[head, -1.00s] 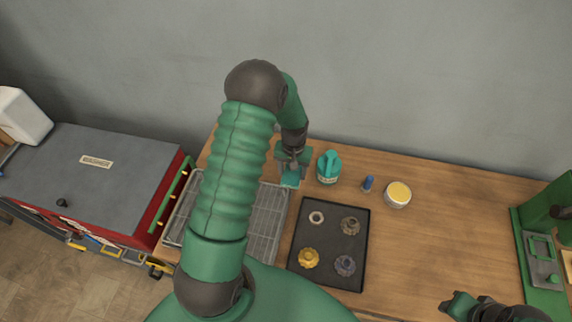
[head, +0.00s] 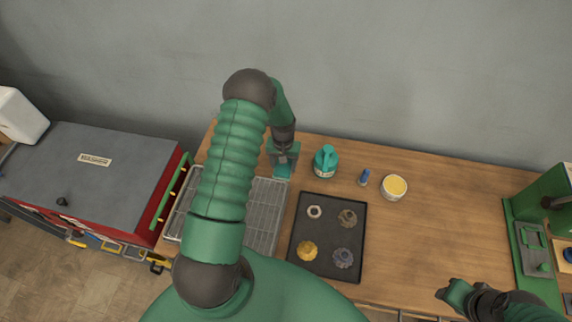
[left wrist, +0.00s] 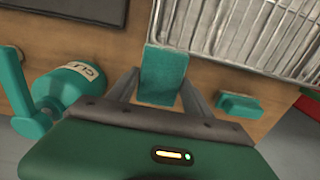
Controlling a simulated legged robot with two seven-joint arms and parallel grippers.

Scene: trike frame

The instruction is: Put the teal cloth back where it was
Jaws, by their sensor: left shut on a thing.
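My left gripper (head: 283,164) is over the back left of the wooden bench, between the wire rack and the teal bottle. It is shut on the teal cloth (left wrist: 162,75), which shows between the two fingers in the left wrist view. In the head view only a small teal patch of the cloth (head: 283,171) shows below the gripper. I cannot tell whether the cloth touches the bench. My right gripper (head: 457,294) is at the lower right, apart from everything on the bench; its jaws are unclear.
A teal bottle (head: 325,163), a blue item (head: 365,178) and a yellow-topped tub (head: 393,188) stand rightward. A black tray (head: 329,272) holds gears and a ring. The wire rack (head: 265,215) is close in front. A small teal block (left wrist: 240,107) is beside the gripper.

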